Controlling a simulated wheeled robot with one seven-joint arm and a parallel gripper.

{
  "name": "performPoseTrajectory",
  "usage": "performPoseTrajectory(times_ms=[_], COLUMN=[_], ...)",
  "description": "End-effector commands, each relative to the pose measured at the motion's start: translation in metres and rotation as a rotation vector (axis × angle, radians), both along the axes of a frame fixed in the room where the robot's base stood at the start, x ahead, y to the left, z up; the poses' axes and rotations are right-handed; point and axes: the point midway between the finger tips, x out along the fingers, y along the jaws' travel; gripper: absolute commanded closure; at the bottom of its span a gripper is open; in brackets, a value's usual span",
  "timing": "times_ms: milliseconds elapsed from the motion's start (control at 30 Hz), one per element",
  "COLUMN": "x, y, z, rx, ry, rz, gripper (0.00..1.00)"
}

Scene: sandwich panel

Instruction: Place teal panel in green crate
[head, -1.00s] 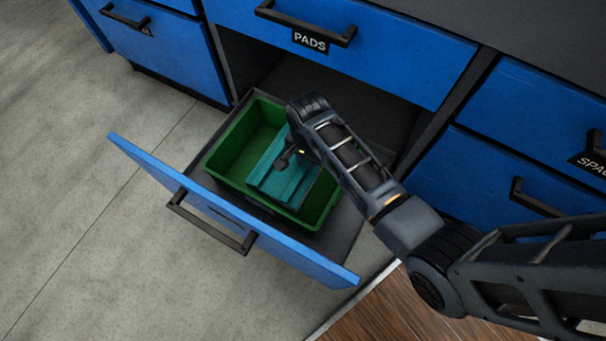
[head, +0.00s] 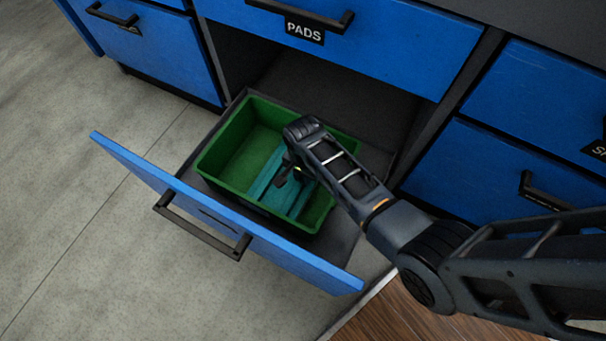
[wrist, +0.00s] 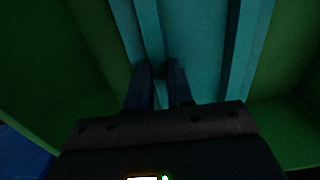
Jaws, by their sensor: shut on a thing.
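The green crate (head: 217,153) sits inside the pulled-out drawer in the head view. The teal panel (head: 262,184) is inside the crate, below its rim, in the crate's right part; part of it is hidden by my arm. My gripper (head: 283,178) is down in the crate, shut on the panel. In the wrist view the fingers of my gripper (wrist: 162,90) close on a raised rib of the teal panel (wrist: 200,40), with green crate walls (wrist: 50,60) on both sides. I cannot tell whether the panel touches the crate floor.
The open drawer's blue front (head: 220,215) with its black handle (head: 200,226) stands on the near left side. A blue drawer marked PADS (head: 350,45) is above and behind the crate. More closed blue drawers (head: 470,175) are at right. The crate's left part is empty.

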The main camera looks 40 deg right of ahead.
Motion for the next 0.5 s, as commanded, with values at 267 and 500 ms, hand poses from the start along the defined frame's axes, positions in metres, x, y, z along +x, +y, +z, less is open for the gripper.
performPoseTrajectory(times_ms=[267,500], x=[-0.0002,-0.0002], y=[0.0000,0.0000], z=[-0.0010,-0.0010], rx=[0.000,0.001], ry=[0.000,0.000], rz=[0.000,0.000], gripper=[0.60,0.52])
